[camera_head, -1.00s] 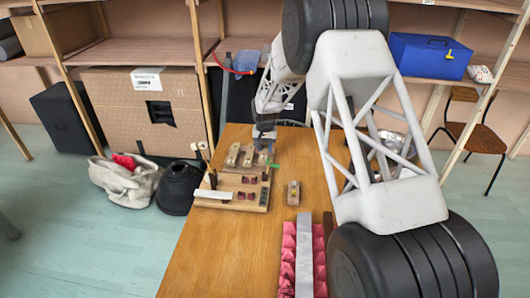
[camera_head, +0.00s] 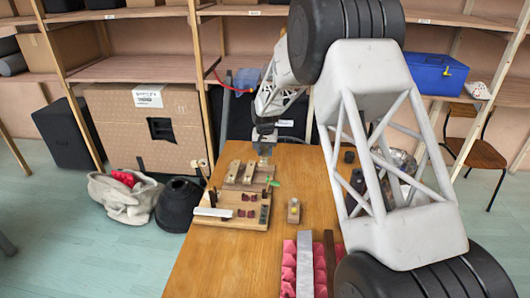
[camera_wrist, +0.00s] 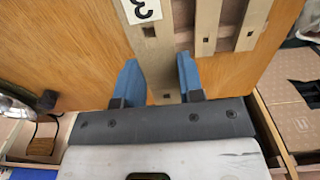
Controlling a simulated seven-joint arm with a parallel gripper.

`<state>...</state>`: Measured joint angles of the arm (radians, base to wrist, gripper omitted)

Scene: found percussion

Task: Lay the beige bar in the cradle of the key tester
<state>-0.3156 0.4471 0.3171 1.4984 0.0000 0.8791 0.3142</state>
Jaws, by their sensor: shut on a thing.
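In the wrist view, the blue fingers of my gripper (camera_wrist: 158,75) are shut on a long beige bar (camera_wrist: 160,62) with a small square hole near each end. In the head view, my gripper (camera_head: 264,150) is small, over the far end of the wooden boards. The key tester appears to be the nearer wooden board (camera_head: 220,222) with dark red blocks, a white strip and an upright stick. The cradle is not clear at this size. No bar is seen lying across the dark red blocks.
A small wooden block (camera_head: 293,211) stands right of the tester. A grey metal bar (camera_head: 304,266) lies on pink foam at the front. Table between is clear.

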